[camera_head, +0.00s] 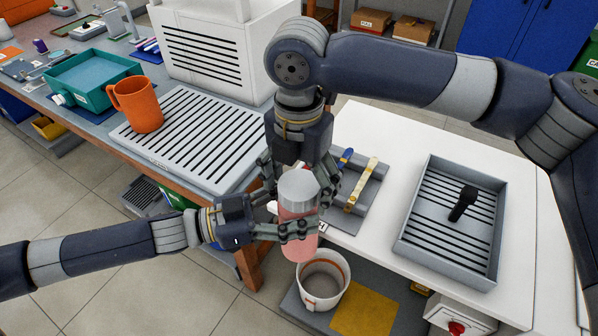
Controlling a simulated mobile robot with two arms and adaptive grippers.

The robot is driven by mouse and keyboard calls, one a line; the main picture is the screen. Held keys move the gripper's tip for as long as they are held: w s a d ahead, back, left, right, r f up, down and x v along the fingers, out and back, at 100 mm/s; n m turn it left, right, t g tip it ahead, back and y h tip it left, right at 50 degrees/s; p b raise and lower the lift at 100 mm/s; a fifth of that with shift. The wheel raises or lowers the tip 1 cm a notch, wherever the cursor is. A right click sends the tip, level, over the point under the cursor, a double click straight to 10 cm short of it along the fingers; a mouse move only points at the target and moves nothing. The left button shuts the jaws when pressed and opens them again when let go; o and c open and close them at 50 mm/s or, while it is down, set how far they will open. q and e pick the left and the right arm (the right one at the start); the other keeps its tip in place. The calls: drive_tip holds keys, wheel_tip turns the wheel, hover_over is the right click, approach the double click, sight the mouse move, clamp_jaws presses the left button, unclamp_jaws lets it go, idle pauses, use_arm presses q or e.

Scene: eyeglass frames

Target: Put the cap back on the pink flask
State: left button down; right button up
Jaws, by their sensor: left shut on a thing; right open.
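The pink flask (296,246) is upright in my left gripper (298,230), which is shut on its body. A grey cap (298,188) sits at the top of the flask and looks in line with it. Whether it is fully seated cannot be told. My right gripper (300,172) comes down from above with its fingers open on either side of the cap.
A white bin (336,293) stands below the flask. The white table at right holds a grey tray (410,240) with a black object (463,203), and a rack (372,190) with tools.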

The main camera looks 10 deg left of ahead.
drive_tip(key=shift+c, duration=0.2)
drive_tip(key=c, duration=1)
drive_tip(key=m, duration=0.4)
drive_tip(key=shift+f+m, duration=0.1)
drive_tip(key=shift+m, duration=0.2)
drive_tip(key=shift+c, duration=0.2)
drive_tip(key=m, duration=1.3)
drive_tip(key=shift+m, duration=0.3)
drive_tip(key=m, duration=0.4)
drive_tip(key=shift+a, duration=0.1)
drive_tip(key=o, duration=1.3)
drive_tip(key=shift+c, duration=0.2)
